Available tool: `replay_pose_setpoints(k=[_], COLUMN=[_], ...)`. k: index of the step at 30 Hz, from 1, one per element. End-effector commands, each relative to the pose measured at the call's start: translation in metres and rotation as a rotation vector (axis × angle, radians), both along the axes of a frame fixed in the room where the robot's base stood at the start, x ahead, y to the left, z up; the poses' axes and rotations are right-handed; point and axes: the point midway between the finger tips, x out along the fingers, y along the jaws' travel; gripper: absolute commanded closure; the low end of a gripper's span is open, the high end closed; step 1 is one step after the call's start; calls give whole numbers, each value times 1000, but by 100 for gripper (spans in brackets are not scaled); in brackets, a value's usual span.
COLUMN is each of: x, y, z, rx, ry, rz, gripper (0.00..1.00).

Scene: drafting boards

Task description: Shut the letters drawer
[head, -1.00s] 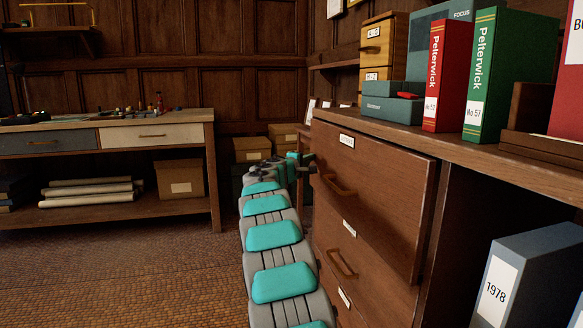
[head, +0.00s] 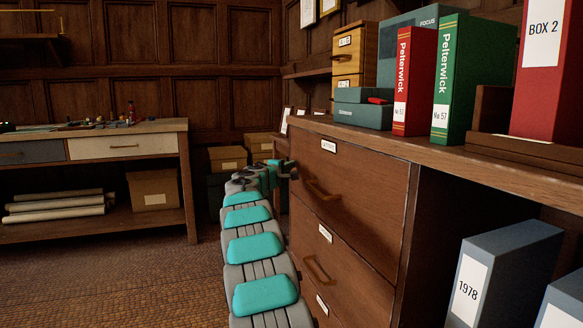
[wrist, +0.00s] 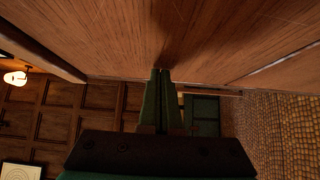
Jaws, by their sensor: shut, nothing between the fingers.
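The wooden drawer cabinet stands at the right in the head view. Its top drawer (head: 360,185) has a brown front, a curved handle (head: 322,190) and a small label, likely the letters one, though the print is hard to read. This front looks flush, or nearly so, with the drawer below. My gripper (head: 292,170) is at the far left edge of the top drawer's front. In the wrist view, my gripper's fingers (wrist: 160,73) are together, empty, with their tips at the wood front (wrist: 150,35), seemingly touching it.
A lower drawer (head: 345,272) with its own handle sits beneath. Binders (head: 410,85) and a teal box (head: 362,112) stand on the cabinet top. Grey files (head: 505,275) fill the open bay at right. A workbench (head: 125,133) stands at left, with bare floor (head: 120,280) before it.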

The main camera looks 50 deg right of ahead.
Motion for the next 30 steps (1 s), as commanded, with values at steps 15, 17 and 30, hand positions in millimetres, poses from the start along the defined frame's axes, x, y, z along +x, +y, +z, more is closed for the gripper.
replay_pose_setpoints(k=[15, 17, 30], x=[13, 11, 2], y=[82, 91, 129], z=[3, 1, 0], rx=[-8, -5, -3], ry=[3, 5, 4], rz=[15, 15, 15], gripper=[100, 100, 100])
